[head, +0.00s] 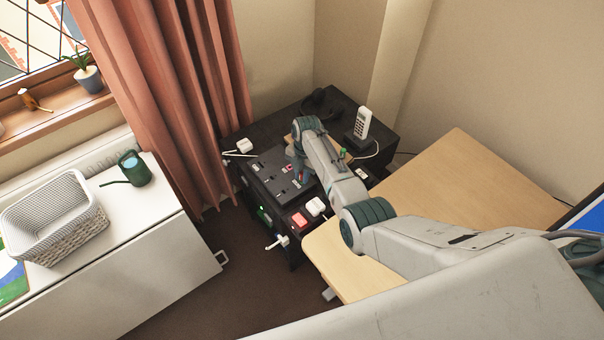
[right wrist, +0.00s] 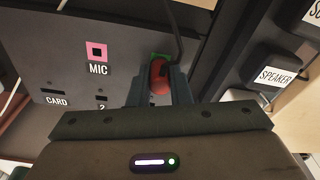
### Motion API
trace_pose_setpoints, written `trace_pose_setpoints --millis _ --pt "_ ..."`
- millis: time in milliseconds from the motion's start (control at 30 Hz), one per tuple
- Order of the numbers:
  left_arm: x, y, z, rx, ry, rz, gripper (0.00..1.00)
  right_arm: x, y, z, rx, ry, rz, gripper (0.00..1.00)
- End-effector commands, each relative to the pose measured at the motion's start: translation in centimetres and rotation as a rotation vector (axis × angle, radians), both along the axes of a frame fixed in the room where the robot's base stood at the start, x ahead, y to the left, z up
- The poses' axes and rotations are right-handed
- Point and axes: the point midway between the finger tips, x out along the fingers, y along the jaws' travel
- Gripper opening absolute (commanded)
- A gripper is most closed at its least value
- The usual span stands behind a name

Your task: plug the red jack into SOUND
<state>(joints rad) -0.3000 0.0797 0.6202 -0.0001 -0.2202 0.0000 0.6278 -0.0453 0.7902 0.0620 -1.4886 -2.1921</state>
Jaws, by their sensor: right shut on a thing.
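My right gripper (head: 300,176) is over the dark socket panel (head: 268,178) on the black unit. In the right wrist view it is shut on the red jack (right wrist: 159,80), with a black cable running up from it. A green-edged socket (right wrist: 161,57) shows just behind the jack's tip. I cannot tell whether the tip is in it, and no SOUND label is readable. The pink-framed MIC socket (right wrist: 97,51) is to its left, with a CARD slot (right wrist: 54,92) lower left. My left gripper is not in view.
A plug block labelled SPEAKER (right wrist: 273,75) is right of the panel in the right wrist view. A white phone (head: 362,125) stands at the unit's back right. White (head: 315,206) and red (head: 299,220) blocks sit along the front. A wooden desk (head: 440,190) is close on the right.

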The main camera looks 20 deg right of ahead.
Motion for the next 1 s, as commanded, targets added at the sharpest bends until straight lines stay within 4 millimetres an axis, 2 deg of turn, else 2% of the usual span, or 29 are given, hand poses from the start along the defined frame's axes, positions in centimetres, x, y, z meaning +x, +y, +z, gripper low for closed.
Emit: trace_pose_setpoints --millis 400,433,533,567,867,1000 --pt "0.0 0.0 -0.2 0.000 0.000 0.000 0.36 0.0 0.0 -0.2 0.000 0.000 0.000 0.00" --pt "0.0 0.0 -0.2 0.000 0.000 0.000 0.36 0.0 0.0 -0.3 0.000 0.000 0.000 0.19" --pt "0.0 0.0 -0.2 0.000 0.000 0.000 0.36 0.0 0.0 -0.3 0.000 0.000 0.000 0.39" --pt "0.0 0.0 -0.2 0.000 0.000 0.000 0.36 0.0 0.0 -0.3 0.000 0.000 0.000 0.43" --pt "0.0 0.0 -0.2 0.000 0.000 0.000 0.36 0.0 0.0 -0.1 0.000 -0.001 0.000 0.43" --pt "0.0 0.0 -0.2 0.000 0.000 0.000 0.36 0.2 -0.2 1.1 0.000 -0.003 0.000 0.43"
